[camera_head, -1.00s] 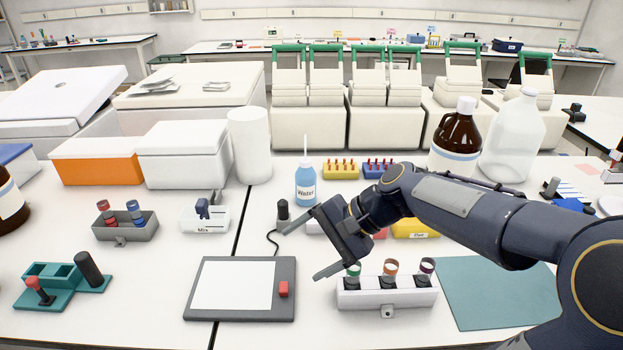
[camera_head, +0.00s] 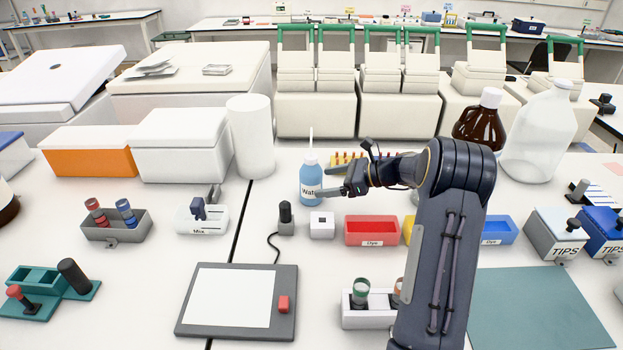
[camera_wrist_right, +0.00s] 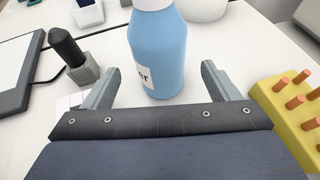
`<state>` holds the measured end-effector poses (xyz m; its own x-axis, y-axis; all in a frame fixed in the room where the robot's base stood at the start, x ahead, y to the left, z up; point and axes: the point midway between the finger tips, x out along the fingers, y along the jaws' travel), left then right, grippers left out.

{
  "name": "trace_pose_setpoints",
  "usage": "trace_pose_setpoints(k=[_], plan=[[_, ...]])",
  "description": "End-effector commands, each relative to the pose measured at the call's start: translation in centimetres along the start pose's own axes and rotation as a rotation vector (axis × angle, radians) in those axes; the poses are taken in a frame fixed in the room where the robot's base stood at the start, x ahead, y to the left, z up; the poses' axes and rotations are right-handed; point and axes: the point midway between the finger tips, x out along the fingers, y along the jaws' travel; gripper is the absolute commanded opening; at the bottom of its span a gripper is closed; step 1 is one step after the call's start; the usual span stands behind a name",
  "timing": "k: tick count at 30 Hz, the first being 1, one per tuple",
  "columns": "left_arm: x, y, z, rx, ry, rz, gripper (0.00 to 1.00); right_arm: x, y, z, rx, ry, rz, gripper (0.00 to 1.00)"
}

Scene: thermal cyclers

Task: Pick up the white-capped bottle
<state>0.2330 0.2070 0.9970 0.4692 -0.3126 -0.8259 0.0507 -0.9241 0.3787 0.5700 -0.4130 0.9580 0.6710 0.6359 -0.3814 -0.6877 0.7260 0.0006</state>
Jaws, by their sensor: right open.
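A blue "Water" bottle (camera_head: 310,186) with a pale top and a thin white spout stands upright on the bench. My right gripper (camera_head: 327,181) is open beside it, at the bottle's right in the head view. In the right wrist view the blue bottle (camera_wrist_right: 158,55) stands between the open fingertips of the right gripper (camera_wrist_right: 158,72), with a gap on each side. A large brown bottle (camera_head: 478,128) with a white cap stands at the back right, partly hidden by my right arm. My left gripper is not in view.
A yellow rack with orange pegs (camera_wrist_right: 292,98) stands close to the right finger. A black-topped device (camera_head: 285,217) and a small white block (camera_head: 321,225) stand in front of the bottle. A red bin (camera_head: 371,230) and large clear bottle (camera_head: 541,135) stand farther right.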

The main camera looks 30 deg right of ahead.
Motion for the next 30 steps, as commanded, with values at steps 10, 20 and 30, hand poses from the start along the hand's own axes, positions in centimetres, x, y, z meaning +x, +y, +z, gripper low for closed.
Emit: trace_pose_setpoints(k=[10,20,30], plan=[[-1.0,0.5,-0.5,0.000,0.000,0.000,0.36,4.1,0.1,0.6,-0.001,0.001,0.004,0.82],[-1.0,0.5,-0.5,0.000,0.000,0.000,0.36,6.0,0.0,0.3,-0.002,0.001,-0.001,0.82],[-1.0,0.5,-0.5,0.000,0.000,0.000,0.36,5.9,0.0,0.3,-0.002,0.001,-0.001,0.47]])
